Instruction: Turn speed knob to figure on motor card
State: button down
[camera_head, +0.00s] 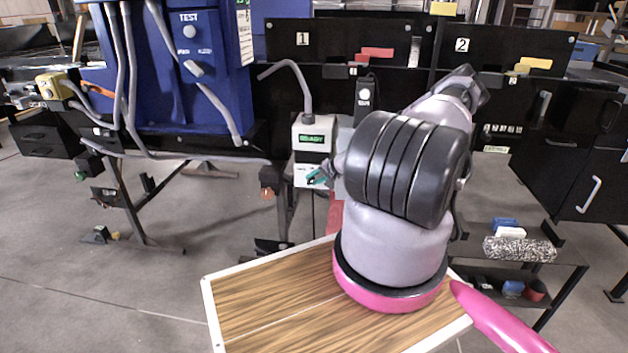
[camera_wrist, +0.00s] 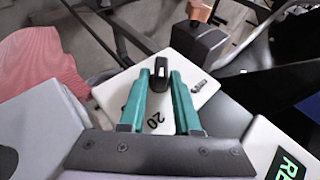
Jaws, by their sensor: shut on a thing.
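The speed knob (camera_wrist: 160,65) is black with a small white mark, and stands on a white dial plate (camera_wrist: 206,90) in the wrist view. My gripper (camera_wrist: 162,82) has two teal fingers shut on the knob from either side. A figure 20 shows on the plate between the fingers, and smaller lettering sits to the right; other figures are hidden. In the head view my gripper (camera_head: 318,177) is at the white control box (camera_head: 313,140) with a green READY display; my arm hides part of this area. I cannot make out a motor card.
A blue machine (camera_head: 160,70) marked TEST with hanging grey cables stands at left. Black panels (camera_head: 335,42) numbered 1 and 2 run behind. A dark box (camera_wrist: 200,43) lies close beyond the plate in the wrist view. A cart (camera_head: 510,262) stands at right.

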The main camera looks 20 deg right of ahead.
jog(key=c, duration=0.8)
grip_release()
jog(key=shift+a, duration=0.1)
jog(key=v, duration=1)
jog(key=shift+s+r, duration=0.2)
jog(key=shift+s, duration=0.1)
